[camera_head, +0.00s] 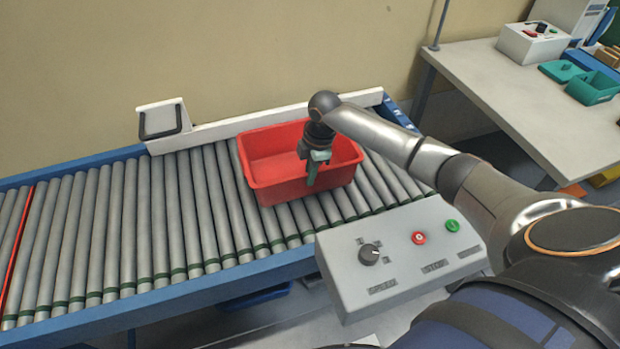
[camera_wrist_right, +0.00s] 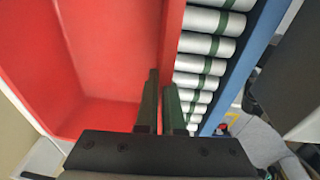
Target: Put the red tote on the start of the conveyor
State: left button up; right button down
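The red tote (camera_head: 285,190) is empty and sits upright on the grey rollers of the conveyor (camera_head: 110,230), near its right end. The tote's inside fills much of the left of the right wrist view (camera_wrist_right: 100,60). My right gripper (camera_head: 313,176) reaches down at the tote's near wall. In the wrist view, its dark green fingers (camera_wrist_right: 162,85) lie close together on either side of that wall, one inside and one outside, and look shut on it. The fingers hide part of the near wall. My left gripper is not in view.
A control box (camera_head: 400,262) with a knob and red and green buttons stands at the conveyor's near side. A white guide rail (camera_head: 230,127) runs behind the tote. Rollers to the left are bare, with a red line (camera_head: 15,245) across them. A table (camera_head: 520,100) stands back right.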

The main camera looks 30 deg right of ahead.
jog(key=shift+f, duration=0.8)
jog(key=shift+f, duration=0.15)
jog(key=c, duration=1)
grip_release()
jog(key=shift+c, duration=0.2)
notch_tip(320, 180, up, 12)
jog(key=s+d, duration=0.1)
jog(key=shift+p, duration=0.4)
jog(key=shift+s+d, duration=0.1)
